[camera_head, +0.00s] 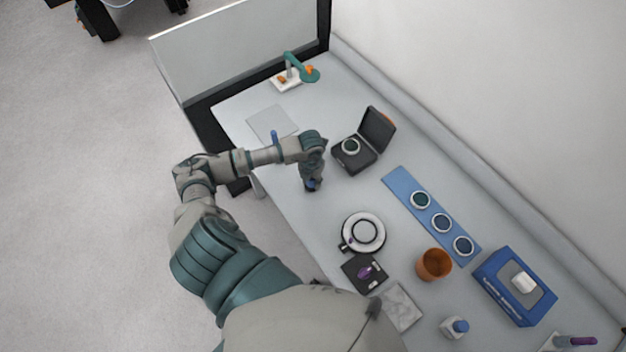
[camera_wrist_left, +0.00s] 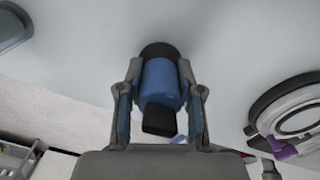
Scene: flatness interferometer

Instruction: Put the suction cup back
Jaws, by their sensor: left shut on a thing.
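My left gripper (camera_head: 312,186) hangs fingers-down over the worktop's left part, in front of the open black case. In the left wrist view its fingers (camera_wrist_left: 161,98) are shut on a blue cylindrical piece (camera_wrist_left: 160,80) with a dark round end and a black block at the near end. It appears to be the suction cup. In the head view the gripper mostly hides it. I cannot tell whether its dark end touches the worktop. My right gripper is not in view.
The open black case (camera_head: 375,130) holds a round disc. A blue strip (camera_head: 400,183) bears 3 discs. Nearby are a white ring fixture (camera_head: 363,232), a black pad (camera_head: 352,278) with a purple piece, a brown cup (camera_head: 433,265) and a blue box (camera_head: 515,300). Worktop around the gripper is clear.

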